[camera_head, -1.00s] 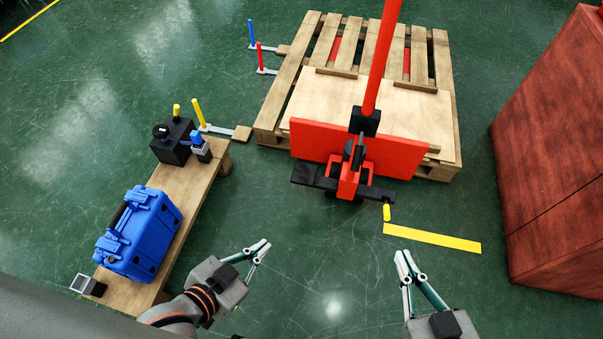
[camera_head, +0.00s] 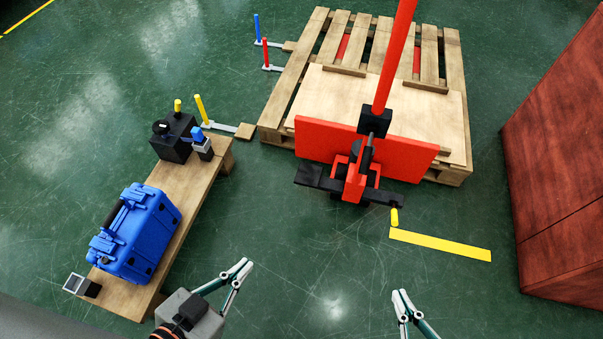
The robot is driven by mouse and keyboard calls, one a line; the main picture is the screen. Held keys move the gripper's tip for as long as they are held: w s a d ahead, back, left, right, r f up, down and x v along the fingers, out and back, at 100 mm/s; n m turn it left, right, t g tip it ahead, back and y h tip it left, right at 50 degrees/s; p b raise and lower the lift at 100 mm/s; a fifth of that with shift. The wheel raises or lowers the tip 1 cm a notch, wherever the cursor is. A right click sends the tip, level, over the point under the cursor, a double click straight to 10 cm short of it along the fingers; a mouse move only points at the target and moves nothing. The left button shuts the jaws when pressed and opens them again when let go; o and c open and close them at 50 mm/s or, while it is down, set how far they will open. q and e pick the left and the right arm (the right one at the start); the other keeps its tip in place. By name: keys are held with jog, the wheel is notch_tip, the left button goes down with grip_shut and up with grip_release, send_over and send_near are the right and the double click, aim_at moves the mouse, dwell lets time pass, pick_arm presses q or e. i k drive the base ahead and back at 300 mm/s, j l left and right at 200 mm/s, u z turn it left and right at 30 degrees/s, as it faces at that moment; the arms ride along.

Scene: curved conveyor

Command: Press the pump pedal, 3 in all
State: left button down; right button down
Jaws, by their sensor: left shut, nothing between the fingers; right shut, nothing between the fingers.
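A red pallet jack (camera_head: 353,183) stands with its upright red handle (camera_head: 392,58) in front of a wooden pallet. A flat black plate, which looks like the pump pedal (camera_head: 309,175), sticks out from the left of its base. A black bar with a yellow tip (camera_head: 394,217) sticks out on the right. My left gripper (camera_head: 246,264) is shut and empty over the floor, below and left of the pedal and apart from it. My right gripper (camera_head: 400,293) is shut and empty near the bottom edge, below the yellow tip.
A wooden bench (camera_head: 186,200) on the left holds a blue case (camera_head: 136,232) and a black box (camera_head: 173,139). The wooden pallet (camera_head: 453,75) lies behind the jack. A red cabinet (camera_head: 560,160) stands at right. Green floor before the jack is clear, with a yellow strip (camera_head: 440,245).

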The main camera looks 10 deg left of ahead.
aim_at(308, 175)
jog(key=i+l+u, duration=0.1)
jog(key=l+u, duration=0.15)
jog(key=u, duration=0.2)
jog(key=l+u, duration=0.25)
jog(key=u, duration=0.25)
jog(key=k+l+u, duration=0.1)
jog(key=l+u, duration=0.25)
jog(key=l, duration=1.15)
jog(key=k+l, duration=0.15)
jog(key=l, duration=0.4)
jog(key=u, duration=0.05)
